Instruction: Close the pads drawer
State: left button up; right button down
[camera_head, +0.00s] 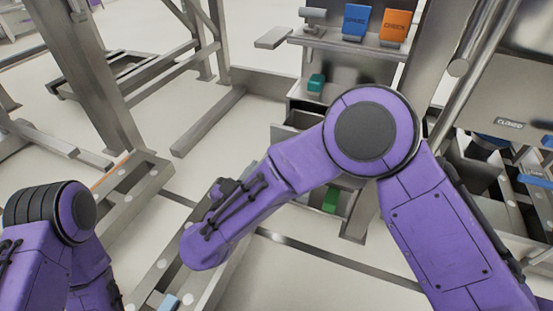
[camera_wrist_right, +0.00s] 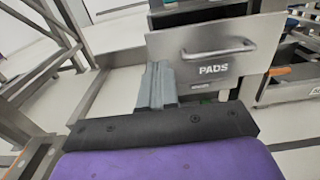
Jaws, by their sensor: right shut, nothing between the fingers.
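The pads drawer (camera_wrist_right: 240,62) shows in the right wrist view as a grey metal front with a bar handle (camera_wrist_right: 220,49) and the word PADS. My right gripper (camera_wrist_right: 157,68) is shut and empty, its grey fingertips in front of the lower left part of that front. I cannot tell whether they touch it. In the head view, my purple right arm covers much of the drawer cabinet (camera_head: 335,70), and the right fingers are hidden. An open drawer with a dark inside (camera_head: 302,117) shows left of the arm; its label is not visible. My left gripper is out of view.
Blue (camera_head: 355,22) and orange (camera_head: 394,26) boxes stand on the cabinet's top shelf. A teal item (camera_head: 316,83) sits below, and a green item (camera_head: 330,200) lies lower down. Metal frames (camera_head: 90,70) stand at left. Open bins (camera_head: 505,195) are at right. Bare floor shows between.

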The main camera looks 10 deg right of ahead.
aim_at(281, 129)
pick_arm(q)
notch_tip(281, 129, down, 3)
jog(key=b, duration=0.2)
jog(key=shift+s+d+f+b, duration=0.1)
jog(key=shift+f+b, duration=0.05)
jog(key=shift+b, duration=0.2)
pick_arm(e)
jog(key=x, duration=1.4)
jog(key=shift+d+f, duration=0.1)
